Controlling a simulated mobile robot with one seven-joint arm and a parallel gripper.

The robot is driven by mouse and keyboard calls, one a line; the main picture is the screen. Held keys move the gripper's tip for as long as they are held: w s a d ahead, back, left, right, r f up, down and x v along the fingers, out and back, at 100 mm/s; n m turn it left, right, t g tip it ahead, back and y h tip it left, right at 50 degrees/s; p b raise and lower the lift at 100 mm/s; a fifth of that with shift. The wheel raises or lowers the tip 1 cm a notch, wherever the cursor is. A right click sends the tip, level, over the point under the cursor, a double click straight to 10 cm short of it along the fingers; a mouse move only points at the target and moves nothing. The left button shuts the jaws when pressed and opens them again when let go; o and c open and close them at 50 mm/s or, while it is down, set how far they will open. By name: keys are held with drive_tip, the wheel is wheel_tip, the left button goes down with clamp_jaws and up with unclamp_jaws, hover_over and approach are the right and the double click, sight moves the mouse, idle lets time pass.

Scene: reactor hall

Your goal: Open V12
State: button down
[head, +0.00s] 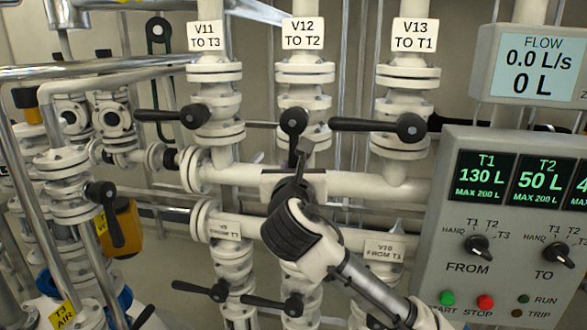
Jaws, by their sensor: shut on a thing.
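The V12 valve (305,97) is on the middle white vertical pipe, under the label "V12 TO T2" (303,33). Its black lever (293,122) has its round hub in clear view. The lever points down from the hub, roughly along the pipe, and its lower part is hidden by my gripper. My gripper (302,150) reaches up from the lower right and is shut on the lever below the hub. The exact contact of the fingers is partly hidden by the gripper's own dark body.
The V11 lever (170,116) and V13 lever (375,125) lie horizontal, pointing left, on either side. Lower levers (202,290) sit below the horizontal pipes. The control panel (515,225) at right reads T1 130 L, T2 50 L. The flow display (535,65) reads 0.0 L/s.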

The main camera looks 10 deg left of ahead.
drive_tip(key=c, duration=1.3)
unclamp_jaws()
drive_tip(key=s+b, duration=0.2)
drive_tip(key=s, duration=0.2)
drive_tip(key=s+d+b, duration=0.1)
drive_tip(key=s+b, duration=0.1)
drive_tip(key=s, duration=0.3)
drive_tip(key=s+d+b, duration=0.1)
drive_tip(key=s+b, duration=0.1)
drive_tip(key=s, duration=0.2)
drive_tip(key=shift+s+d, duration=0.2)
drive_tip(key=shift+s, duration=0.15)
